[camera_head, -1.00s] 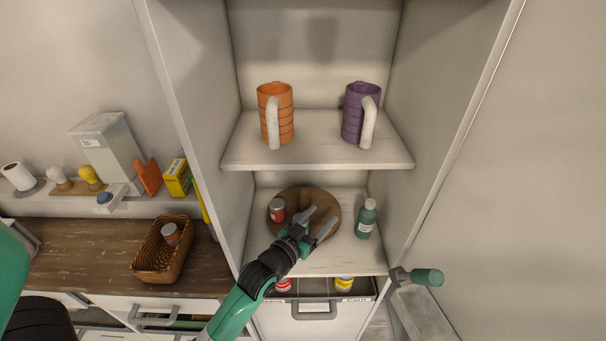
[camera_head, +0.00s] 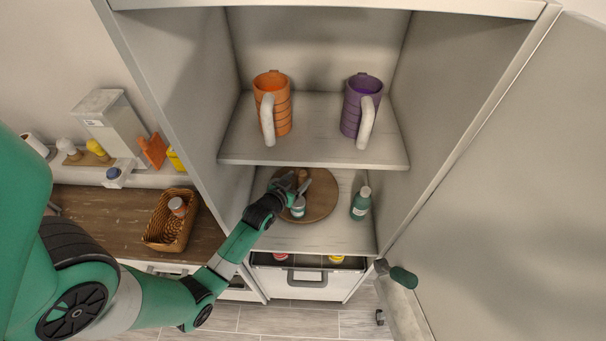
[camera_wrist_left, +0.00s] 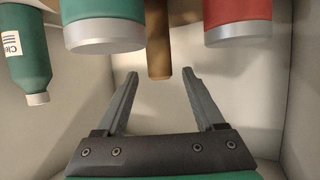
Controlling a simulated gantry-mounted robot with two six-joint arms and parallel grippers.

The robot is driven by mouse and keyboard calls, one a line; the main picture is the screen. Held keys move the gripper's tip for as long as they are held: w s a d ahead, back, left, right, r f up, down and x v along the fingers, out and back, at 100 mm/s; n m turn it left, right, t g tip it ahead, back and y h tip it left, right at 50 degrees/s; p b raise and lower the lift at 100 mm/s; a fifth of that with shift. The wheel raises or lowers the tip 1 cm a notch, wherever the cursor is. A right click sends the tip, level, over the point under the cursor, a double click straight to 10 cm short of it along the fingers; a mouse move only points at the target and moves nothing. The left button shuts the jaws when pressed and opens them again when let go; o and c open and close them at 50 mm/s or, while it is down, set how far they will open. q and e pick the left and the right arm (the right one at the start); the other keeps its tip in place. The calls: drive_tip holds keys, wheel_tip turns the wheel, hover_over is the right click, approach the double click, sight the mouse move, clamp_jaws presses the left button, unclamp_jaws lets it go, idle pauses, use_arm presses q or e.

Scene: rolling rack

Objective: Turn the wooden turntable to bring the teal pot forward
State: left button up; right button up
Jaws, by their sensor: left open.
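The round wooden turntable (camera_head: 322,205) sits on the cabinet's lower shelf. The teal pot (camera_head: 299,208) with a grey lid stands at its front left, beside my left gripper; it also shows in the left wrist view (camera_wrist_left: 103,28). My left gripper (camera_head: 302,185) is open over the turntable. The red pot is hidden in the head view. My right gripper is not in view.
A green bottle (camera_head: 361,203) stands right of the turntable. An upper shelf (camera_head: 310,158) with an orange mug (camera_head: 272,102) and a purple mug (camera_head: 361,105) hangs above. Cabinet walls bound both sides. A wicker basket (camera_head: 155,238) stands outside, at left.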

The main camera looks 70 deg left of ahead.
sight(300, 177)
use_arm(q)
drive_tip(key=x, duration=0.4)
drive_tip(key=shift+a+f, duration=0.1)
clamp_jaws()
drive_tip(key=shift+w, duration=0.1)
idle(1.2)
drive_tip(key=shift+b, duration=0.3)
